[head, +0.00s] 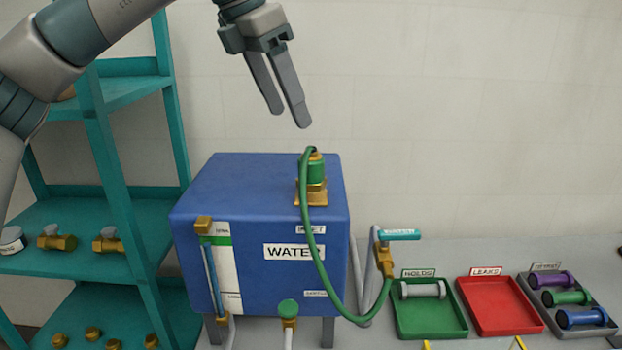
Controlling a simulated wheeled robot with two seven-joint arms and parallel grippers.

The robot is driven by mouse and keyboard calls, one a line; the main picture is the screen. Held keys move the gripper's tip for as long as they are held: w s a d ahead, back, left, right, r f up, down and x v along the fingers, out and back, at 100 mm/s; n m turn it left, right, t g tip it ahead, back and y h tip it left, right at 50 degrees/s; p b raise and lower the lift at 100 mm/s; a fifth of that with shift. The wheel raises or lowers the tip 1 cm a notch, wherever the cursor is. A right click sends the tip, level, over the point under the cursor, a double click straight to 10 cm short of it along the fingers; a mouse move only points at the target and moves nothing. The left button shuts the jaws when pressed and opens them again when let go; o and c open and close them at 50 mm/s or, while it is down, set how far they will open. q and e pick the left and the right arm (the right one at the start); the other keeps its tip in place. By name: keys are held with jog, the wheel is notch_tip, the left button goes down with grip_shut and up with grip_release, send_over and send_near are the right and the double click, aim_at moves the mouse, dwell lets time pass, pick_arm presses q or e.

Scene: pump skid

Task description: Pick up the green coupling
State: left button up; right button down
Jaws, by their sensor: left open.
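A green coupling (567,297), shaped like a spool, lies in the dark grey tray (540,314) at the far right, between a purple coupling (552,280) and a blue coupling (582,318). My left gripper (289,116) is open and empty, pointing down. It is high above the blue WATER tank (262,212), in the picture just over the tank's green-and-brass top fitting (312,170), apart from it. The gripper is far to the left of the green coupling. My right gripper is not in view.
A green tray (432,326) labelled HOLDS contains a grey coupling (422,289). Beside it is an empty red tray (500,306) labelled LEAKS. A green hose (315,250) hangs from the tank's top to a brass valve (385,262). Teal shelves (110,150) with brass parts stand left.

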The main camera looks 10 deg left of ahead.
pick_arm(q)
jog(key=p, duration=0.2)
send_over(311, 157)
jog(key=a, duration=0.2)
notch_tip(311, 157, down, 5)
jog(key=shift+s+f, duration=0.3)
jog(key=shift+f, duration=0.35)
jog(key=shift+w+d+f+p, duration=0.25)
jog(key=shift+f+p, duration=0.2)
jog(key=shift+p, duration=0.3)
jog(key=p+x, duration=0.2)
jog(key=shift+w+d+f, duration=0.15)
jog(key=shift+d+f, duration=0.1)
jog(key=shift+f, duration=0.1)
jog(key=shift+w+d+f, duration=0.1)
jog(key=shift+w+f, duration=0.05)
jog(key=shift+f, duration=0.5)
